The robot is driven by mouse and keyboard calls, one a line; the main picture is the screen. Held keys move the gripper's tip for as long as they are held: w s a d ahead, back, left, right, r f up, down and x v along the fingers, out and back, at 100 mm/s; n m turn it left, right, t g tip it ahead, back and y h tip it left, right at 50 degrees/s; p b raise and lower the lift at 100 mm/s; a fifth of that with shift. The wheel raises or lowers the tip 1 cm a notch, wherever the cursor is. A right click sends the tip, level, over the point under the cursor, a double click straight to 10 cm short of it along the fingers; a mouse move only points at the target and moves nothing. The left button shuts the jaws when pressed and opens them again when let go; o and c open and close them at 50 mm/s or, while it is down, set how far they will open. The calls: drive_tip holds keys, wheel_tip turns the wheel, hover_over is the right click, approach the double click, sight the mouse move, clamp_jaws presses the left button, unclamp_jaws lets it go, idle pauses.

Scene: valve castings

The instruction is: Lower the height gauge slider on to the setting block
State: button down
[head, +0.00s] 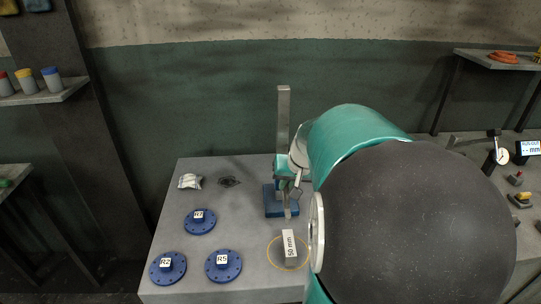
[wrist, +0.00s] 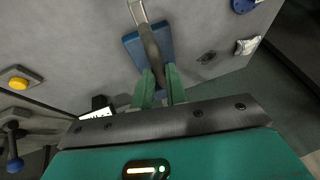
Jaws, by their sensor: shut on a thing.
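The height gauge has a blue base (head: 280,207) and an upright grey column (head: 283,115) on the grey table in the head view; the base also shows in the wrist view (wrist: 134,45). The setting block (head: 290,246), marked 50 mm, stands in a yellow ring in front of the base. The slider is on the column, mostly hidden by my arm and gripper; a thin grey arm (head: 288,210) reaches toward the block, and whether it touches is unclear. My gripper (wrist: 160,74) has green fingers closed on the slider, with a dark bar between them.
Blue flanges R7 (head: 200,222), R2 (head: 168,268) and R5 (head: 223,266) lie left of the block. A crumpled white cloth (head: 190,181) and a dark patch (head: 229,181) lie behind them. A dial gauge (head: 501,156) stands at the right.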

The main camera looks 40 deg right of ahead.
sight(289, 200)
wheel_tip(289, 200, down, 6)
drive_tip(key=shift+s+a+f, duration=0.1)
drive_tip(key=shift+s+f, duration=0.05)
drive_tip(key=shift+f, duration=0.05)
drive_tip(key=shift+s+d, duration=0.15)
drive_tip(key=shift+d, duration=0.1)
idle(0.8)
drive_tip(key=c, duration=1.4)
unclamp_jaws()
drive_tip(key=shift+c, duration=0.2)
drive_tip(key=shift+o, duration=0.2)
drive_tip(key=shift+d, duration=0.15)
drive_tip(key=shift+a+r, duration=0.1)
drive_tip(key=shift+a, duration=0.1)
drive_tip(key=shift+w+r, duration=0.2)
drive_tip(key=shift+r, duration=0.05)
drive_tip(key=d+v, duration=0.1)
drive_tip(key=v, duration=1.2)
drive_tip(key=shift+s+a+r, duration=0.15)
drive_tip(key=shift+a, duration=0.3)
